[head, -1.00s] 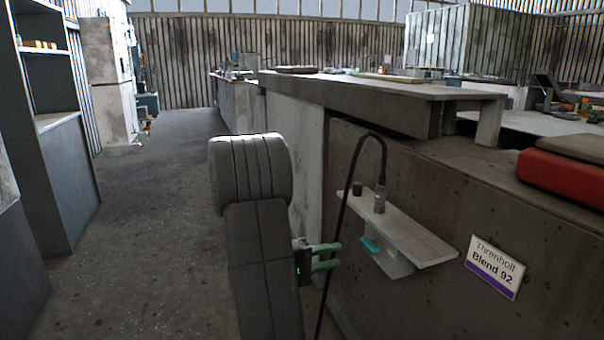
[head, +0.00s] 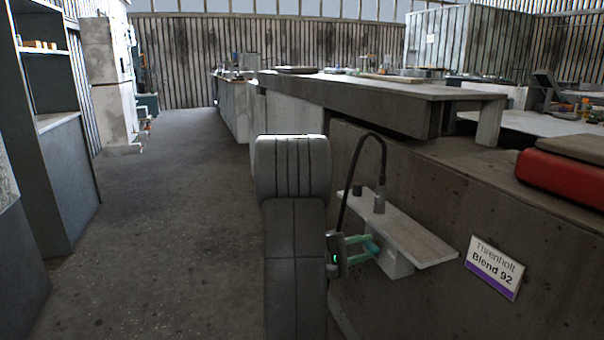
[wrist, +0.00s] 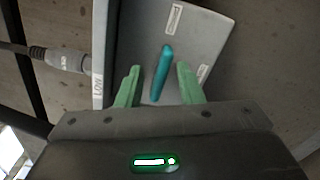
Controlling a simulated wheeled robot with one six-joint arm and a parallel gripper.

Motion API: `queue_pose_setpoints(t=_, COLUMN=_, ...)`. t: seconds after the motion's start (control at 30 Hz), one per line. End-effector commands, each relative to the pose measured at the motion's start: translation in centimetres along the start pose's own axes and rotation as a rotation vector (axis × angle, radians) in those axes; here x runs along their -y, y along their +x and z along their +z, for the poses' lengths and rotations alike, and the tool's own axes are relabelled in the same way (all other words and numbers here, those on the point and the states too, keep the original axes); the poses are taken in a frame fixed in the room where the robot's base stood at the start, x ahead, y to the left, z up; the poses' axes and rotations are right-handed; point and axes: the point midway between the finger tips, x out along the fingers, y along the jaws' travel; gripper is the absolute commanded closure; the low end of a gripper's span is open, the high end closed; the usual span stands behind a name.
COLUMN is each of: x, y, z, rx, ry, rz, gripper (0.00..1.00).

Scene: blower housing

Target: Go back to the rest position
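My gripper (head: 362,249) is beside the grey blower housing (head: 399,264) under a pale shelf on the dark bench side. In the wrist view its two green fingers (wrist: 158,88) are apart, one on each side of a teal lever (wrist: 162,73) on the housing face. A gap shows between the lever and each finger, so it is not gripped. The lever tilts slightly, and a light label lies above it. A "LOW" marking (wrist: 98,88) shows at the housing's left edge. In the head view the fingers partly hide the lever.
A black cable (head: 352,180) arches from a connector on the pale shelf (head: 415,236) close to my arm. A "Threnholt Blend 92" sign (head: 494,267) is on the bench side. A red case (head: 565,178) lies on the bench at right. Open floor (head: 170,240) stretches to the left.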

Motion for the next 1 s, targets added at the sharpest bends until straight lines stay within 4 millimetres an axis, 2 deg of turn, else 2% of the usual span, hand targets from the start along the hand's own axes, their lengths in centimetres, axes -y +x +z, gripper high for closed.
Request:
queue_pose_setpoints(t=0.03, x=-0.53, y=0.01, z=0.19, rx=0.000, ry=-0.034, rz=-0.001, gripper=0.66)
queue_pose_setpoints(t=0.5, x=-0.53, y=0.00, z=0.10, rx=0.000, ry=-0.283, rz=0.000, gripper=0.66)
queue_pose_setpoints(t=1.0, x=-0.23, y=-0.01, z=-0.04, rx=0.000, ry=-0.335, rz=0.000, gripper=0.66)
